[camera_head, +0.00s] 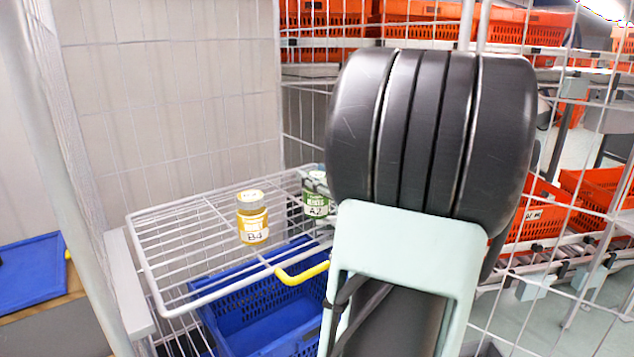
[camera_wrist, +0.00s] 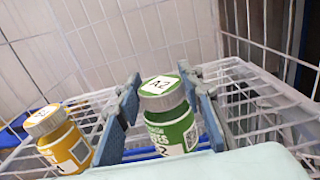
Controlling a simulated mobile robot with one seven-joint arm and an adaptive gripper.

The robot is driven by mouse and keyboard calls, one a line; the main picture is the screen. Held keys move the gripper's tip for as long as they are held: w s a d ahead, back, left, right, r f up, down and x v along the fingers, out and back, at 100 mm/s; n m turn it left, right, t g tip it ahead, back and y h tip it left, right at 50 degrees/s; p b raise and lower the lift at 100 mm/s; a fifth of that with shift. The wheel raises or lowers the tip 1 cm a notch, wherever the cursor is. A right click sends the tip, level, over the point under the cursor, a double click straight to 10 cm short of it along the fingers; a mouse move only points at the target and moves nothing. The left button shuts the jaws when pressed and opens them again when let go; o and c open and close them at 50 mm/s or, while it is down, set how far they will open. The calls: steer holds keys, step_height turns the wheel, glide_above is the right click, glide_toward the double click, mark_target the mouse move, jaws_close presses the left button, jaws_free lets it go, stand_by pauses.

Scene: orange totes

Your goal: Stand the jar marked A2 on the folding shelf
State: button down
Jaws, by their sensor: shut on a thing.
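The jar marked A2 (camera_head: 316,204) is green with a grey lid and a white label on top. It is upright at the folding shelf (camera_head: 165,252), a white wire rack, towards its back right. In the wrist view the A2 jar (camera_wrist: 172,126) is between the two blue-grey fingers of my gripper (camera_wrist: 161,80), which is shut on it. I cannot tell whether its base touches the wires. In the head view my arm hides the jar's right side and most of my gripper.
A yellow jar marked B4 (camera_head: 252,222) stands on the shelf to the left of the A2 jar; it also shows in the wrist view (camera_wrist: 60,140). Wire mesh walls enclose the back and sides.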

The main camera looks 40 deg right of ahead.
steer(key=c, duration=1.8)
jaws_free()
steer(key=shift+f, duration=0.1)
steer(key=o, duration=0.5)
steer(key=shift+r, duration=0.25)
steer(key=s, duration=0.4)
steer(key=s+a, duration=0.1)
steer(key=s, duration=0.7)
steer(key=shift+a, duration=0.2)
